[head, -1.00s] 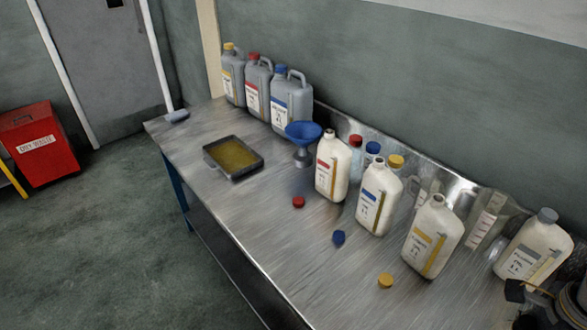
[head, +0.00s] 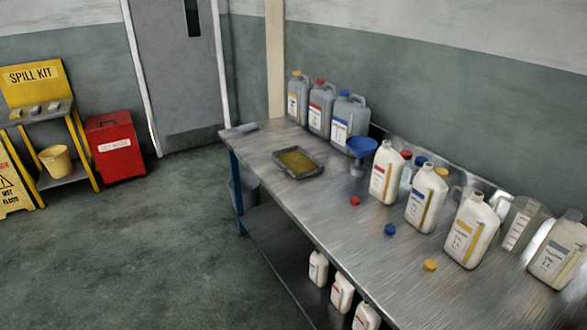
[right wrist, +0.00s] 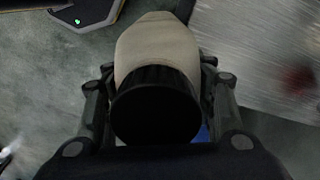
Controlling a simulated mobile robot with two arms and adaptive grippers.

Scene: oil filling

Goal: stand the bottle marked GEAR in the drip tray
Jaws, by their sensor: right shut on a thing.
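The drip tray (head: 312,174), dark with a yellowish-brown inside, sits near the far left end of the steel bench, and no bottle stands in it. In the right wrist view my right gripper (right wrist: 156,110) is shut on a cream bottle (right wrist: 155,42) with a round black end towards the camera. Its label is hidden, so I cannot read a GEAR mark. The held bottle is over the floor beside the bench edge. Neither gripper shows in the head view.
White bottles (head: 386,172) line the bench's right part. Grey jugs (head: 297,102) and a blue funnel (head: 361,147) stand behind the tray. Loose red (head: 355,201), blue (head: 390,230) and yellow (head: 430,265) caps lie in front. Small bottles (head: 318,268) stand on the lower shelf.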

